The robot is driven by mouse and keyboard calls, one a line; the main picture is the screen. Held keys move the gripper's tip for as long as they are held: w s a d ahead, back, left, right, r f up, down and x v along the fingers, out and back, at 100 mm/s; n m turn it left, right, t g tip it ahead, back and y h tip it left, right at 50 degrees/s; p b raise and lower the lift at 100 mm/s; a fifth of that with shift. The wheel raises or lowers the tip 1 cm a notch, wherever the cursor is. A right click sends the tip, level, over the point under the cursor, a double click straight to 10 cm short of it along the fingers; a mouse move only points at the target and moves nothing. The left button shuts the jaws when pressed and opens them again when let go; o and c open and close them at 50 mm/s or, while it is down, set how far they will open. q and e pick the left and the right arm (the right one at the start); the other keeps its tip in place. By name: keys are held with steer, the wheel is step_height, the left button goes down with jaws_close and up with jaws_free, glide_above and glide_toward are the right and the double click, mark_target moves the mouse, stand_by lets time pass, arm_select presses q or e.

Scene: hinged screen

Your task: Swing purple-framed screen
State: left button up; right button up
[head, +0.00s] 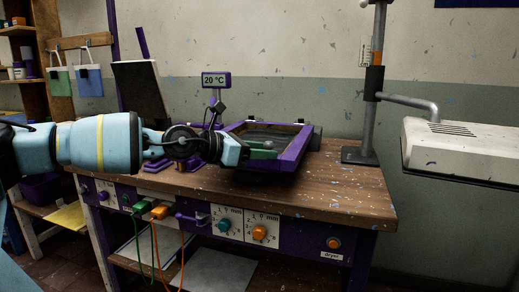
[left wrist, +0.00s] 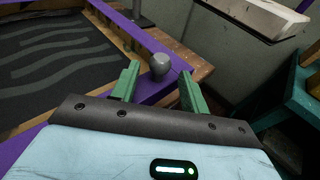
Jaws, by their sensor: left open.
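The purple-framed screen (head: 294,151) lies low and close to flat on the wooden bench. In the left wrist view its purple frame (left wrist: 112,20) borders a dark panel with grey wavy stripes. A round grey knob (left wrist: 160,65) stands on the frame's edge. My left gripper (head: 264,149) reaches over the screen's near side from the left. In the left wrist view the green fingers of my left gripper (left wrist: 160,84) are open, one on either side of the knob, with visible gaps. Whether they are low enough to flank it fully is unclear. My right gripper is not in view.
The workbench (head: 335,195) has knobs and cables on its front. A metal post (head: 377,80) carries a white lamp-like box (head: 460,150) on the right. A "20 °C" display (head: 215,80) stands behind the screen. The bench's right end is mostly clear.

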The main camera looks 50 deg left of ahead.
arm_select(q)
steer(key=shift+r, duration=0.25)
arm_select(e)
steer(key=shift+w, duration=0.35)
arm_select(q)
steer(key=v, duration=0.7)
steer(key=shift+s+p, duration=0.35)
steer(key=shift+s, duration=0.05)
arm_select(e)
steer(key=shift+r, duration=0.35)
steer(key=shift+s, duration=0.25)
arm_select(q)
steer(key=shift+f, duration=0.1)
